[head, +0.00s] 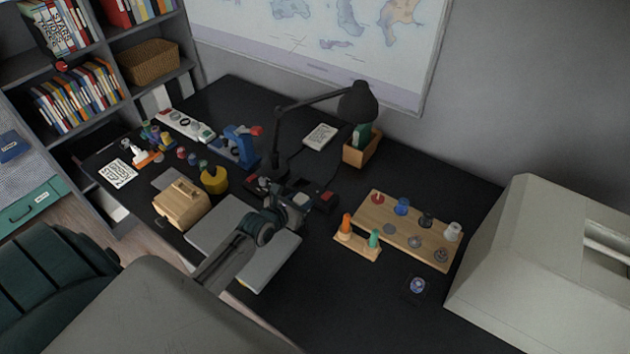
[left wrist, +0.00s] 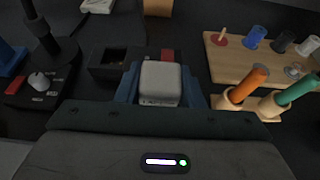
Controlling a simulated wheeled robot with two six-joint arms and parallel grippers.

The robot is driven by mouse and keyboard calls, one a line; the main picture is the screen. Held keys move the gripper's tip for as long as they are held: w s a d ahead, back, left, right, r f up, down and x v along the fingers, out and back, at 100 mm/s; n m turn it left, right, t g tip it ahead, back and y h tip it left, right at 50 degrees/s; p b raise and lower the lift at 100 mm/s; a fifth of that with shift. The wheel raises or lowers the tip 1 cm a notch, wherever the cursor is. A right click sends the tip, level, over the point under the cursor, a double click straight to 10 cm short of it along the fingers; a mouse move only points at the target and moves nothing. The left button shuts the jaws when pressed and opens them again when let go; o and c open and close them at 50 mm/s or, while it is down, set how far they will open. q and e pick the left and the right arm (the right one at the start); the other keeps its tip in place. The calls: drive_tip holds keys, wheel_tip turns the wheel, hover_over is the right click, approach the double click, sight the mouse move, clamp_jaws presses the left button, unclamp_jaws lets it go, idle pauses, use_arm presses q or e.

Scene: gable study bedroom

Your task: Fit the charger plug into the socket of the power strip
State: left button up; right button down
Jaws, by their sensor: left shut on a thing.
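The charger plug is a pale grey block (left wrist: 160,84), held between the blue fingers of my left gripper (left wrist: 160,92). In the head view my left gripper (head: 300,202) is over the middle of the desk, beside the laptop. A dark box with a square recess (left wrist: 115,58) and a red switch (left wrist: 167,55) lies just beyond the plug; it looks like the power strip. The recess is left of the plug in the wrist view, and the plug looks outside it. The plug's far end is hidden. My right gripper does not show.
A desk lamp (head: 357,103) stands behind the gripper. A wooden peg board (head: 400,222) and a small stand with orange and green pegs (head: 357,245) are to the right. A closed grey laptop (head: 222,222) and wooden box (head: 182,205) are left. A white strip (head: 186,125) lies far left.

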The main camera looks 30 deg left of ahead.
use_arm(q)
drive_tip(key=w+a+b, duration=0.2)
drive_tip(key=w, duration=0.1)
drive_tip(key=w+a+f+b, duration=0.1)
drive_tip(key=w+b, duration=0.2)
drive_tip(key=w+a+b, duration=0.2)
drive_tip(key=w+b, duration=0.1)
drive_tip(key=shift+a+f, duration=0.35)
drive_tip(key=shift+f, duration=0.05)
drive_tip(key=w+a, duration=0.1)
drive_tip(key=w, duration=0.2)
drive_tip(key=shift+a+r+b, duration=0.1)
drive_tip(key=shift+a+b, duration=0.2)
drive_tip(key=shift+a, duration=0.05)
drive_tip(key=shift+w+f, duration=0.1)
drive_tip(key=shift+f, duration=0.15)
wheel_tip(320, 180, down, 2)
drive_tip(key=shift+f, duration=0.5)
drive_tip(key=o, duration=1.1)
drive_tip(key=shift+f, duration=0.1)
drive_tip(key=shift+c, duration=0.2)
